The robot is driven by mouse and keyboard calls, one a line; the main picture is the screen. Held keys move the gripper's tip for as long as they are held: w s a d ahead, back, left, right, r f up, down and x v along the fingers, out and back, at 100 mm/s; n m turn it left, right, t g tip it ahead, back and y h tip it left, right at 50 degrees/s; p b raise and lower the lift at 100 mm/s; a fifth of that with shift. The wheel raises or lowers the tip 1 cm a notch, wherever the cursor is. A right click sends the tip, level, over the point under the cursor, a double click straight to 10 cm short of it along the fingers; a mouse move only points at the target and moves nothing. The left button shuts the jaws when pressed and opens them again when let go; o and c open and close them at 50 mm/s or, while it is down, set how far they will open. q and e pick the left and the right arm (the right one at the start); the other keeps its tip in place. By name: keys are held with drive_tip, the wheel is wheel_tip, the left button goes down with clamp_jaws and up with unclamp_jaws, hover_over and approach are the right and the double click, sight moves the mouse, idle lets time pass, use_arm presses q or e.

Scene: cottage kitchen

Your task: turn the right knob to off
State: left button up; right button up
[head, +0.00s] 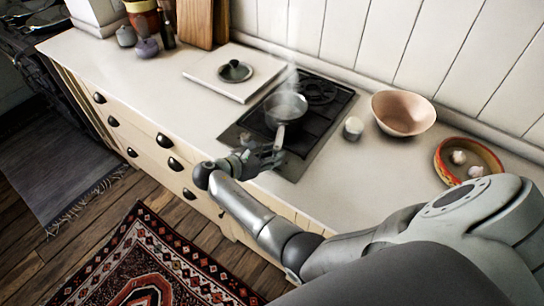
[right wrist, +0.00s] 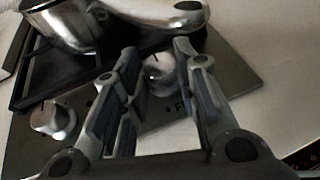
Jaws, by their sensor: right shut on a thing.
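The hob's right knob (right wrist: 160,76) is a silver knob that sits between the fingertips of my right gripper (right wrist: 157,58) in the right wrist view. My right gripper (head: 266,158) is shut on it at the front of the hob in the head view, where the hand hides the knob. The other silver knob (right wrist: 52,119) stands free to the left in the right wrist view. The black hob (head: 321,112) carries a steaming metal pan (head: 287,106); its handle (right wrist: 172,15) reaches out close beyond my fingertips. My left gripper is not in view.
A white cup (head: 353,128), a pinkish bowl (head: 403,113) and a red-rimmed dish (head: 470,160) stand right of the hob. A white board (head: 215,82) with a dark lid (head: 235,71) lies to its left. The counter farther left is mostly clear.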

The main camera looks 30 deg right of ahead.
drive_tip(key=shift+d+m+g, duration=0.15)
drive_tip(key=shift+m+g, duration=0.25)
drive_tip(key=o, duration=1)
drive_tip(key=shift+d+f, duration=0.1)
drive_tip(key=shift+d, duration=0.05)
drive_tip(key=shift+a, duration=0.2)
drive_tip(key=shift+d+n+t, duration=0.1)
drive_tip(key=shift+n+t, duration=0.2)
